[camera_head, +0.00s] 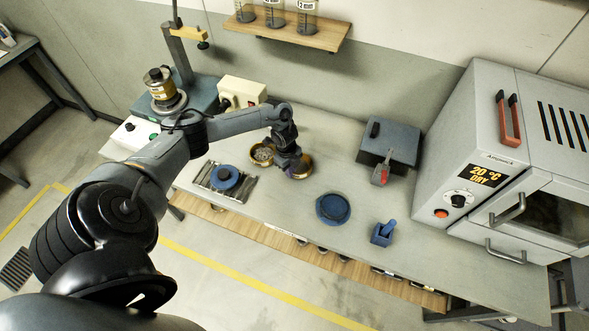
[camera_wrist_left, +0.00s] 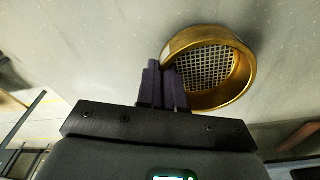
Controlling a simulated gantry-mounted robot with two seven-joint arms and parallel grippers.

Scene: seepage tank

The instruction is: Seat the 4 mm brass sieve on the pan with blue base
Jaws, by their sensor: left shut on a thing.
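My left gripper (camera_head: 294,165) is over the bench and partly hidden by its own wrist. In the left wrist view its dark fingers (camera_wrist_left: 168,82) are shut on the rim of a brass sieve (camera_wrist_left: 246,82) with a coarse square mesh. This sieve also shows in the head view (camera_head: 302,172), beside the gripper; its size mark is not readable. A round blue dish-like piece (camera_head: 333,208) stands apart to the right. Another round blue piece (camera_head: 225,177) sits on a metal rack to the left. I cannot tell for sure which is the pan. My right gripper is not in view.
A second brass vessel with grey contents (camera_head: 262,153) stands just left of the gripper. A dark box (camera_head: 388,143), a blue scoop-like piece (camera_head: 382,233) and a large oven (camera_head: 480,170) are to the right. Bare bench (camera_head: 285,205) lies in front of the held sieve.

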